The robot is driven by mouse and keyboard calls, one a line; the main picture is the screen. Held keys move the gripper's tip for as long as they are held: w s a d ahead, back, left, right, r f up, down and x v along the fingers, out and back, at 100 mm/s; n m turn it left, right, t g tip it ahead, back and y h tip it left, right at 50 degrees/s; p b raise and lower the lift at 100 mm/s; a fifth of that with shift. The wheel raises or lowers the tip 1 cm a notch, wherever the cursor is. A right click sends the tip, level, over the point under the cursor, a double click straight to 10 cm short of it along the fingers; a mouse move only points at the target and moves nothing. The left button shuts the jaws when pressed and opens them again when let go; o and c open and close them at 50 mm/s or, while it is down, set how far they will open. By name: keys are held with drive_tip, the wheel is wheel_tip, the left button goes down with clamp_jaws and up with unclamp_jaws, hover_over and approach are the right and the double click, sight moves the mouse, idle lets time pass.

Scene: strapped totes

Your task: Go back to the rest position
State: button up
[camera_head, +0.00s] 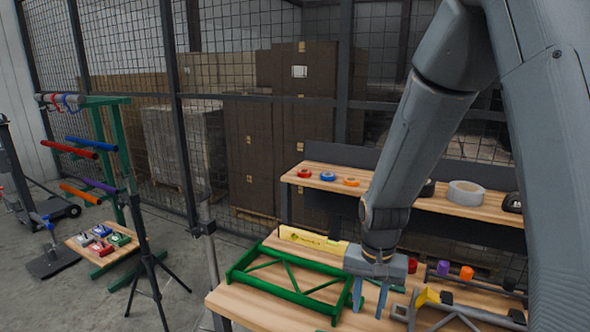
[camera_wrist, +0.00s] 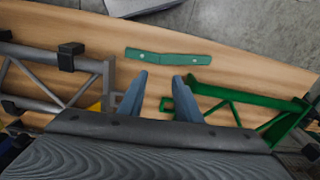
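My gripper (camera_head: 370,299) hangs from the arm over the wooden workbench, pointing down. Its two blue fingers are apart with nothing between them; they also show apart in the wrist view (camera_wrist: 158,82). A green frame (camera_head: 290,281) lies on the bench to the left of the gripper. In the wrist view it is on the right (camera_wrist: 240,103). A flat green bent plate (camera_wrist: 168,57) lies on the wood ahead of the fingertips. A grey frame (camera_wrist: 62,85) with dark clamps is on the left in the wrist view.
A back shelf (camera_head: 330,184) holds several tape rolls. A yellow level (camera_head: 312,241) lies at the bench's far edge. A green rack (camera_head: 112,150) with coloured tubes and a tripod (camera_head: 147,262) stand at left. Wire fencing and stacked boxes close off the back. Some floor at left is clear.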

drive_tip(key=s+d+r+n+t, duration=0.1)
drive_tip(key=s+r+n, duration=0.3)
drive_tip(key=s, duration=0.5)
drive_tip(key=shift+s+d+r+b, duration=0.2)
drive_tip(key=shift+d+r+b, duration=0.2)
drive_tip(key=shift+d+r, duration=0.4)
drive_tip(key=shift+a+r, duration=0.1)
drive_tip(key=shift+a, duration=0.1)
